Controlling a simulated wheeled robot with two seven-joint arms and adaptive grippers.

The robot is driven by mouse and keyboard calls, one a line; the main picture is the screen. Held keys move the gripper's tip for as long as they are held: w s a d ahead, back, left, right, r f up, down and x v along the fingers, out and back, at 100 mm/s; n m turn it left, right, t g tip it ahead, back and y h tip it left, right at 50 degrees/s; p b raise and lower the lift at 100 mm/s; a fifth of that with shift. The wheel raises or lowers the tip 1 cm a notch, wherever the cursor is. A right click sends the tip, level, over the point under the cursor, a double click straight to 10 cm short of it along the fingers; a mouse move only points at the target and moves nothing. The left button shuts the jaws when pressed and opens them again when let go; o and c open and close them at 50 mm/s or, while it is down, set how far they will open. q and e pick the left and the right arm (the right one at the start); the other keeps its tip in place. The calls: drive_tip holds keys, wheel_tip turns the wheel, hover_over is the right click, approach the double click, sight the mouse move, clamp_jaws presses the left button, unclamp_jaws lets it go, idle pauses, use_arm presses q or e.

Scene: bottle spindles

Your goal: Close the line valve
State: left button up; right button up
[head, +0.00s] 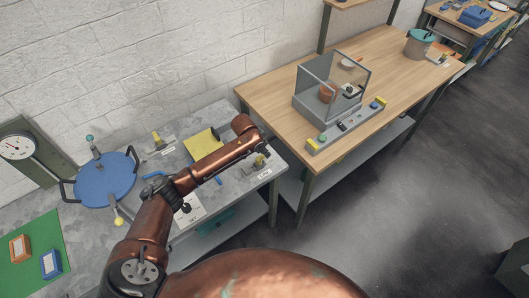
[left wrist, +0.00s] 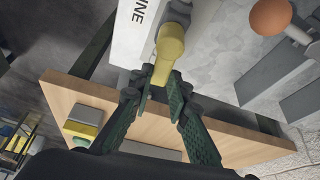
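The line valve (head: 259,161) stands near the right end of the grey bench, with a white label beside it. In the left wrist view its yellow handle (left wrist: 170,45) runs down between my fingertips, next to the white label (left wrist: 131,30) ending in "INE". My left gripper (left wrist: 161,78) has its two green-padded fingers on either side of the handle's end. The handle fills the gap, so the gripper looks shut on it. In the head view the left gripper (head: 264,152) is small and partly hidden by its own arm. My right gripper is in neither view.
A second valve (head: 157,140) stands at the bench's back, near a blue round lid (head: 105,181) and a yellow object (head: 202,143). A wooden table (head: 275,88) with a clear-walled box (head: 334,85) stands to the right. A gauge (head: 17,146) is far left.

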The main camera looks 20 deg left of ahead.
use_arm(q)
clamp_jaws()
